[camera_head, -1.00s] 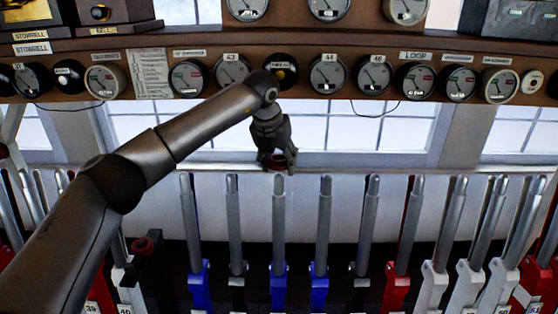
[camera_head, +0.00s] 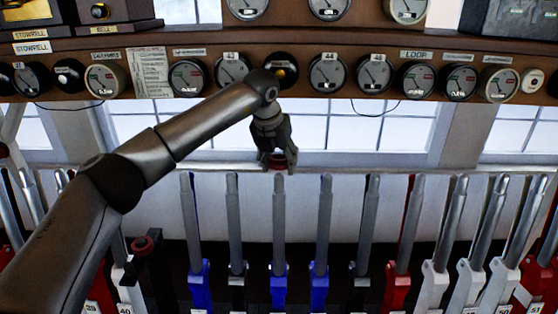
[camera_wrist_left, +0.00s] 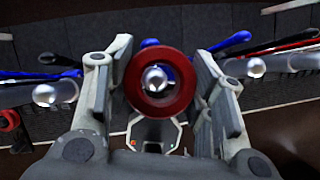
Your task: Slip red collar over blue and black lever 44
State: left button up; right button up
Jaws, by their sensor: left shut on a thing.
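My left gripper (camera_head: 278,162) is shut on the red collar (camera_wrist_left: 183,107), a thick ring held between its two fingers. In the head view the collar shows just above the top of a lever (camera_head: 279,215) with a grey handle and a blue lower part. In the left wrist view the bright round lever tip (camera_wrist_left: 155,78) shows through the collar's hole, slightly left of and above its middle. The collar looks close over the tip; I cannot tell if they touch. The lever's number is not readable. My right gripper is not in view.
Similar upright levers stand close on both sides, including a black one (camera_head: 236,225) to the left and a blue one (camera_head: 322,225) to the right. Another red collar (camera_head: 143,244) sits lower left. A shelf with gauges (camera_head: 328,73) runs above the arm.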

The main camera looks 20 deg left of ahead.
aim_at(277, 176)
pick_arm(q)
jog(key=shift+f, duration=0.15)
jog(key=shift+s+f+b, duration=0.15)
jog(key=shift+f+b, duration=0.6)
jog(key=shift+s+d+f+b, duration=0.1)
jog(key=shift+s+f+b, duration=0.05)
jog(key=shift+f+b, duration=0.8)
jog(key=shift+s+f+b, duration=0.15)
jog(key=shift+f+b, duration=0.6)
jog(key=shift+f, duration=0.25)
jog(key=shift+f, duration=0.1)
jog(key=o, duration=1.2)
